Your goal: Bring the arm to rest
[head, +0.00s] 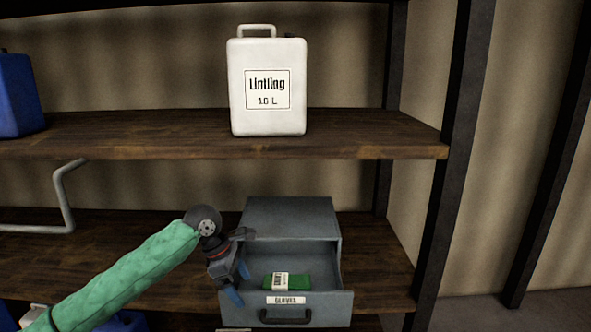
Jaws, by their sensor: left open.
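My left arm, in a green sleeve, comes in from the lower left. Its gripper (240,284) is open and empty, with blue-tipped fingers, at the left side of an open grey drawer (335,300). The drawer is pulled out of a grey cabinet (291,215) on the lower shelf, and its front carries a label and a dark handle (285,316). A green folded bundle with a white band (298,281) lies in the drawer, to the right of the fingers and apart from them. My right gripper is not in view.
A white canister labelled "Lintling 10 L" (267,112) stands on the upper wooden shelf (170,136). A blue container (18,95) stands at its left end. A pale bent tube (62,198) is at the left. A dark shelf post (450,180) rises right of the cabinet.

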